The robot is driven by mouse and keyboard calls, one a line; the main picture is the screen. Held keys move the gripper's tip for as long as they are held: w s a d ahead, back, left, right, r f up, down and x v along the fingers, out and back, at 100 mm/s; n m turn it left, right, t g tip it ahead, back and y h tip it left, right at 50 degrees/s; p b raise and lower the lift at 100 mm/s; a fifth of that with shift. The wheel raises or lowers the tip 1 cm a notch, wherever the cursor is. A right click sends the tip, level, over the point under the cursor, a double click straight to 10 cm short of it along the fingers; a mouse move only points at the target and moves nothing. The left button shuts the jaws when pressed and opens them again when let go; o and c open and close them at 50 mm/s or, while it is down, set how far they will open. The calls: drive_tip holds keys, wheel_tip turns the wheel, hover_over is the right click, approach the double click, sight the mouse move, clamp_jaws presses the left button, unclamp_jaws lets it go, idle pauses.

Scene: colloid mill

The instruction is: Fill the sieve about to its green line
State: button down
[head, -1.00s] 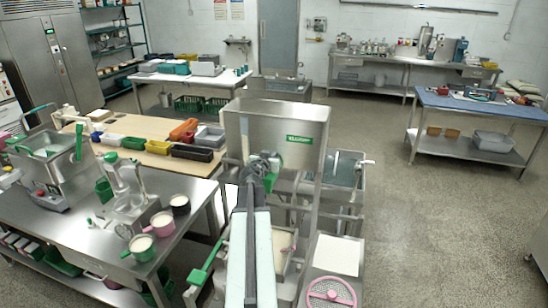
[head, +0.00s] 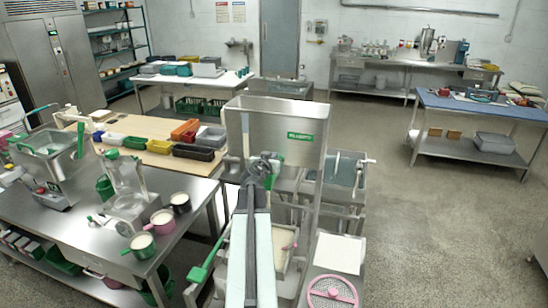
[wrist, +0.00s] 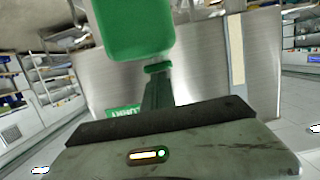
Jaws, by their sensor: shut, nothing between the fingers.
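My gripper (head: 262,170) is at the end of my outstretched arm, in front of the tall steel hopper (head: 283,118) with a green label. It is shut and empty. In the wrist view a large green block (wrist: 135,28) on a narrow neck stands just beyond the dark edge of my gripper; I cannot tell what it belongs to. A round pink mesh piece (head: 332,292) lies at the bottom right in the head view and may be the sieve. I cannot make out a green line on it. A steel tub (head: 290,262) with pale contents is partly hidden behind my arm.
The left steel bench (head: 75,215) holds green (head: 142,246), pink (head: 163,222) and black (head: 180,203) pots with pale contents. Several coloured bins stand on the wooden table (head: 120,128) behind. A blue-topped table (head: 480,105) stands at right. The floor at right is clear.

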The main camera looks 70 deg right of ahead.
drive_tip(key=shift+f, duration=0.25)
